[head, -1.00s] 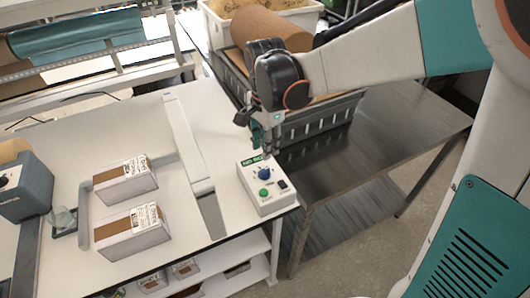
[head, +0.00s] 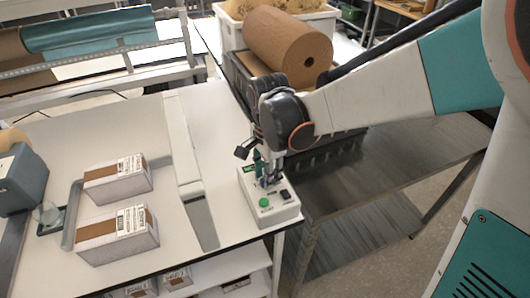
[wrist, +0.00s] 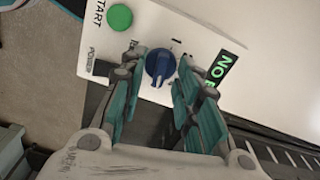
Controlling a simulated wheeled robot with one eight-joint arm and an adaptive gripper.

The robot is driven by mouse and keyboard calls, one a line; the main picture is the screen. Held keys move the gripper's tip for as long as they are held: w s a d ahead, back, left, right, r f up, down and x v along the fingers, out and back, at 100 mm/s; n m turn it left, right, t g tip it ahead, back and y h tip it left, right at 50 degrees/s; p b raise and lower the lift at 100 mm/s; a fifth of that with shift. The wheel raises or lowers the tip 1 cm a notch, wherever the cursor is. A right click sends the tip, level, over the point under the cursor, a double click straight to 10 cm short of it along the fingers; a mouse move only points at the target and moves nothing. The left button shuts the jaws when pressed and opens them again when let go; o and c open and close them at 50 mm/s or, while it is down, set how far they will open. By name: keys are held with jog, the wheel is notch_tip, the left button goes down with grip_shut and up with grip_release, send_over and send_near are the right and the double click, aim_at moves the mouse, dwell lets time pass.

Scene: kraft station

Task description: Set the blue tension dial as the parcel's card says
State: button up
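The blue tension dial (wrist: 160,65) is on the white control box (wrist: 215,35), with a pale pointer line on its face. In the head view my gripper (head: 267,181) reaches down over the control box (head: 262,213) and mostly hides the dial. In the wrist view my gripper (wrist: 161,68) is open, with one teal finger on each side of the dial and gaps visible. Two parcels, the rear one (head: 100,188) and the front one (head: 100,246), lie on the white bench. Both bear printed white labels too small to read.
A green START button (wrist: 120,17) and a black POWER switch (wrist: 100,68) sit beside the dial. A brown paper roll (head: 285,45) and a dark crate lie behind my gripper. A steel table (head: 360,190) stands to the right.

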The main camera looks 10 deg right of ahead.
grip_shut()
jog(key=shift+n, duration=0.3)
jog(key=n, duration=0.5)
jog(key=shift+w, duration=0.1)
jog(key=n, duration=0.6)
jog(key=shift+a, duration=0.15)
jog(key=n, duration=0.6)
jog(key=shift+a, duration=0.1)
jog(key=n, duration=0.6)
dwell(0.3)
